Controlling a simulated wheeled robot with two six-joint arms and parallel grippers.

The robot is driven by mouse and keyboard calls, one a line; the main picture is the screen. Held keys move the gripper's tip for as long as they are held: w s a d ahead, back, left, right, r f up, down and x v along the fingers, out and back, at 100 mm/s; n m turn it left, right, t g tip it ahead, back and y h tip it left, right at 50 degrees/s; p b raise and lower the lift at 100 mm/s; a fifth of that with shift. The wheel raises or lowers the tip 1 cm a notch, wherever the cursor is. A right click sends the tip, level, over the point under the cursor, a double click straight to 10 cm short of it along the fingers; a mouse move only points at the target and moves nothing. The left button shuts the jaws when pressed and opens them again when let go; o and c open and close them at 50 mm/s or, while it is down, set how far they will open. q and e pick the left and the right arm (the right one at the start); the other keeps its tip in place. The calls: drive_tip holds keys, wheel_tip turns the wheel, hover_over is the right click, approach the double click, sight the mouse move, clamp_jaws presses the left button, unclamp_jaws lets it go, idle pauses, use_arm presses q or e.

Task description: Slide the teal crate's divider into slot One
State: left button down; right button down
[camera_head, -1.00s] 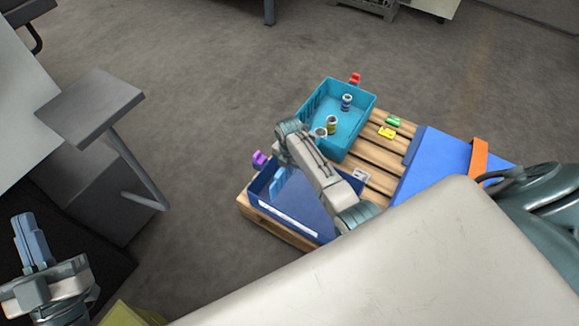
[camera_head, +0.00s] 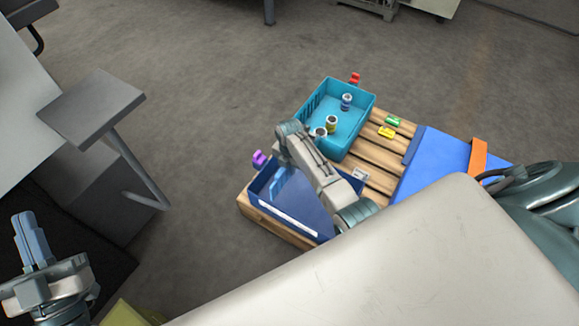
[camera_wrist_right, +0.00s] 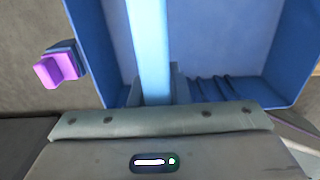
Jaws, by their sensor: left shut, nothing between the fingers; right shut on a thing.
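My right gripper (camera_wrist_right: 160,92) is shut on a long, light blue panel (camera_wrist_right: 150,45), seen nearly edge-on, which looks like the divider. In the right wrist view it is above the dark blue crate (camera_wrist_right: 88,50). My left gripper (camera_head: 30,238) is shut and empty at the lower left, far from the crates.
The dark blue crate (camera_head: 258,203) is at the pallet's near left, with a purple clip (camera_head: 259,158) at its corner. Red (camera_head: 355,78), green (camera_head: 393,121) and yellow (camera_head: 387,132) clips are around the teal crate. A blue box (camera_head: 435,160) stands at right. A grey stand (camera_head: 92,105) is at left.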

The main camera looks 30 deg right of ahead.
sight(289, 175)
drive_tip(key=shift+f+b, duration=3.9)
drive_tip(key=shift+f, duration=2.25)
drive_tip(key=c, duration=1.3)
unclamp_jaws()
drive_tip(key=shift+o, duration=0.5)
drive_tip(key=o, duration=1.2)
drive_tip(key=shift+r, duration=0.1)
drive_tip(key=shift+r+p, duration=3.4)
drive_tip(key=shift+p, duration=0.45)
